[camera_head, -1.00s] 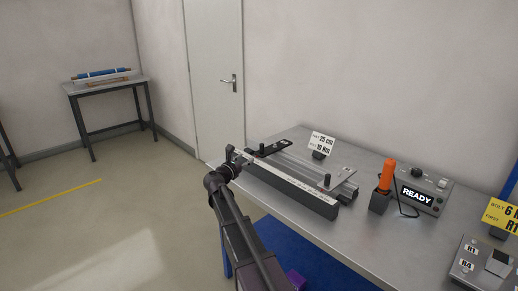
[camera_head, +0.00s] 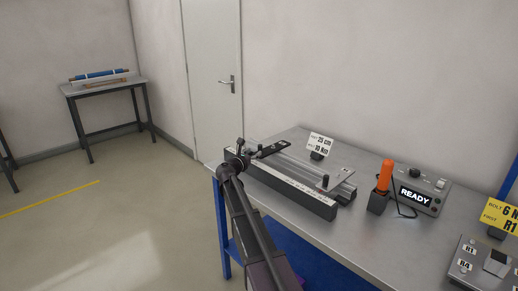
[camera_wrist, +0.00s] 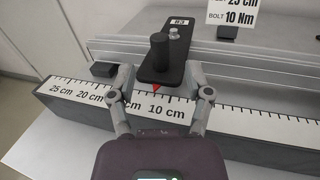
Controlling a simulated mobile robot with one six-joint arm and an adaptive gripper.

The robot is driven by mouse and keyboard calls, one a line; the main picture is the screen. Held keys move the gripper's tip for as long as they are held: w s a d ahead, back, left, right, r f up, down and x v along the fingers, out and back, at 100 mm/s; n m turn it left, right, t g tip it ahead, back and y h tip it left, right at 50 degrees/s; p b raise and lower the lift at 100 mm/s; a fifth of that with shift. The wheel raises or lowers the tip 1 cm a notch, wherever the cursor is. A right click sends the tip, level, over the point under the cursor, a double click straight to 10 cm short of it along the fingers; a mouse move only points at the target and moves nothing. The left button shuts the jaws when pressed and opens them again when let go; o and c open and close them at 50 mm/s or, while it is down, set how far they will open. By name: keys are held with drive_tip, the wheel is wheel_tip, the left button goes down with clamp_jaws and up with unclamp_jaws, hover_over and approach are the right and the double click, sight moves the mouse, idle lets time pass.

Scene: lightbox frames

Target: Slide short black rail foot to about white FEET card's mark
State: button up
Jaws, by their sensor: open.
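The short black rail foot (camera_wrist: 176,52), labelled R3, has a black knob, a small bolt and a red pointer at its near end. It lies across the rail and also shows in the head view (camera_head: 273,149). The pointer is near the 10 cm label on the white scale (camera_wrist: 215,118); its exact reading is unclear. My gripper (camera_wrist: 161,78) is open, with one finger on each side of the foot's near end; contact is unclear. In the head view my gripper (camera_head: 243,151) is at the rail's left end. The white FEET card (camera_head: 320,142) reads 25 cm and 10 Nm.
A small black block (camera_wrist: 103,69) stands left of the foot behind the scale, near the 20 cm label. Another black knob (camera_head: 326,181) is at the rail's right end. An orange-handled tool (camera_head: 386,175) and a READY box (camera_head: 417,194) stand further right on the bench.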

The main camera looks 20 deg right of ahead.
sight(260, 147)
drive_tip(key=shift+x, duration=3)
clamp_jaws()
drive_tip(key=shift+w, duration=0.1)
